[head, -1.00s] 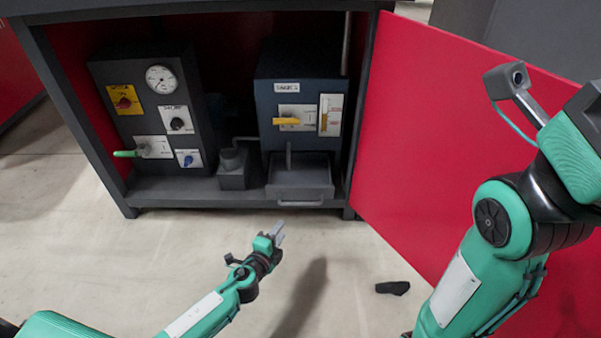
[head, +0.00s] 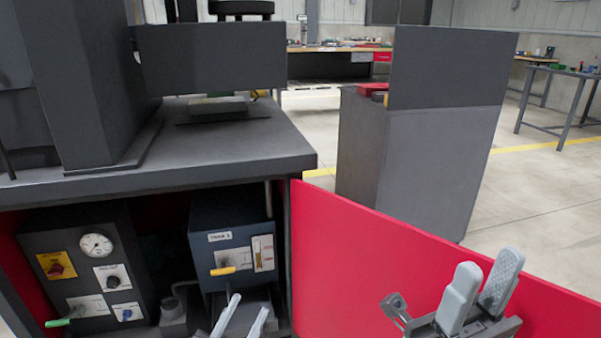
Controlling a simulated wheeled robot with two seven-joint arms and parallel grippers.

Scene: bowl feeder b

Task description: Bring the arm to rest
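My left gripper (head: 242,310) shows at the bottom edge of the head view, in front of the open cabinet. Its two grey fingers stand apart with nothing between them. My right gripper (head: 488,278) points up at the lower right, in front of the red door. Its two grey finger pads look apart, with nothing held. The arms behind both grippers are mostly below the picture.
The red cabinet door (head: 390,270) stands open between the arms. Inside are a dark panel (head: 85,265) with a gauge and knobs, and a blue-grey box (head: 235,245) with a yellow handle. A grey cabinet (head: 410,165) stands behind the door.

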